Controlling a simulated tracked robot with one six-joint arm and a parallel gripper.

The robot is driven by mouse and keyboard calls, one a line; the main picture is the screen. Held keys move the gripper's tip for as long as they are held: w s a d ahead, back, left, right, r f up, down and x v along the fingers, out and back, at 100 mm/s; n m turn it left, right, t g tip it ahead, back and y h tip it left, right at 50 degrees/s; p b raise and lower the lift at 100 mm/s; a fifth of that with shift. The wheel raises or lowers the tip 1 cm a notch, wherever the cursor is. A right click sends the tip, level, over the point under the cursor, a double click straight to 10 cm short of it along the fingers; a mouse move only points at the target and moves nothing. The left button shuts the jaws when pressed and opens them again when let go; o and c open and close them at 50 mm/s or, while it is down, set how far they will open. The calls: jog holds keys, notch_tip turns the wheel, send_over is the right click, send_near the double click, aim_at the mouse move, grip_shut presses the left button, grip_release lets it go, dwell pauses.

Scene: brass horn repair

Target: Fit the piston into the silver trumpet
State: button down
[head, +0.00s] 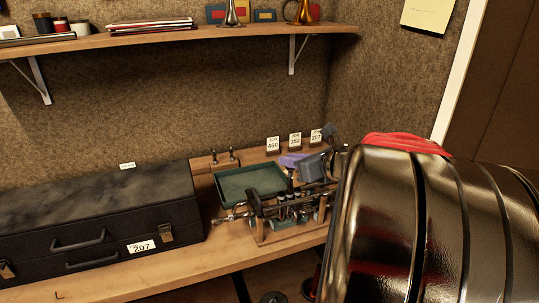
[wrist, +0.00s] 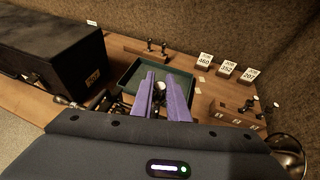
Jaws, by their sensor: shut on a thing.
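The silver trumpet (head: 278,212) lies in a wooden stand on the bench, with its valve section below my gripper in the head view. My gripper (head: 292,160) has purple fingers, also seen in the wrist view (wrist: 160,92). They are shut on the piston (wrist: 161,88), whose pale round end shows between them. The gripper is above the trumpet. Whether the piston's lower end touches a valve casing cannot be told.
A green tray (head: 222,188) lies behind the trumpet. A black case (head: 95,222) labelled 207 stands at left. A small rack (head: 223,157) with two upright parts and number cards (head: 295,141) stand at the back. Another rack (wrist: 240,113) is at right in the wrist view.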

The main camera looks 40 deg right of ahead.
aim_at(290, 183)
jog(key=shift+f, duration=4)
dwell(0.5)
jog(key=c, duration=1.6)
grip_release()
jog(key=shift+c, duration=0.2)
jog(key=shift+s, duration=0.15)
jog(key=v, duration=1.3)
jog(key=shift+s+r, duration=0.2)
